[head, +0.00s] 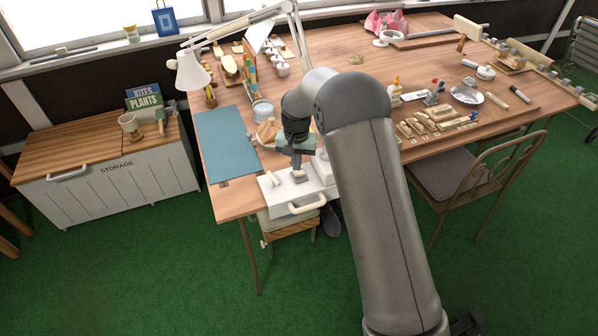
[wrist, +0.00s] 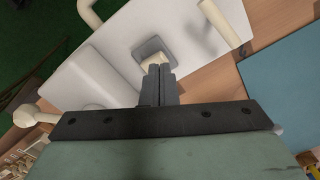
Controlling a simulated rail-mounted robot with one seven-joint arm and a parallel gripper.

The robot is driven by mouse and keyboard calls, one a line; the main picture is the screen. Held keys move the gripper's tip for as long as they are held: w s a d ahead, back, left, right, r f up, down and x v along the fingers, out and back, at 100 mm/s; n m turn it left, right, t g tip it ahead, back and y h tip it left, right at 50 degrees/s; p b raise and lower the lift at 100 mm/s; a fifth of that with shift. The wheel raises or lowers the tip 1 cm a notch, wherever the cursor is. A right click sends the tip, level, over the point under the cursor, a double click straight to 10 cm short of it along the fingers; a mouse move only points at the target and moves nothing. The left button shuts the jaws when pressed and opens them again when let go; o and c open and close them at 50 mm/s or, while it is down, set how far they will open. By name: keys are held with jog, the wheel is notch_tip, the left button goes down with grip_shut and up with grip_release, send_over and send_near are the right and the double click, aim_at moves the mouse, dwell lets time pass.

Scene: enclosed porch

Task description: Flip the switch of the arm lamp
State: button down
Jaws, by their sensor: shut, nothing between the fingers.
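The arm lamp's white shade (head: 192,72) hangs over the table's left end, and its jointed arm (head: 240,27) runs right along the window side. My own arm hides where it comes down. A white panel (head: 283,197) lies at the table's front edge. In the wrist view, a cream switch (wrist: 152,60) sits on a square grey plate (wrist: 147,47) on this white panel (wrist: 120,35). My gripper (head: 298,176) is shut and empty, pointing down over the plate. In the wrist view its fingertips (wrist: 158,70) overlap the switch's near edge; I cannot tell whether they touch.
A cream peg (wrist: 220,22) and a cream curved handle (wrist: 88,12) stand up from the panel beside the plate. A blue mat (head: 226,142) lies left, with a tin (head: 263,111) close by. A chair (head: 460,178) stands right.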

aim_at(297, 173)
jog(key=shift+f+b, duration=0.7)
jog(key=shift+f, duration=0.35)
dwell(0.5)
jog(key=shift+r+p, duration=1.85)
jog(key=shift+r, duration=1.75)
jog(key=s+d+r, duration=0.7)
jog(key=r, duration=0.1)
jog(key=s+d+r, duration=0.1)
jog(key=s+d, duration=0.2)
jog(key=s, duration=0.6)
jog(key=s+d+r+n, duration=0.1)
jog(key=s+d, duration=0.3)
jog(key=s, duration=0.6)
jog(key=s+d+r, duration=0.3)
jog(key=s, duration=0.7)
jog(key=shift+s+d+t, duration=0.15)
jog(key=shift+d+t, duration=0.15)
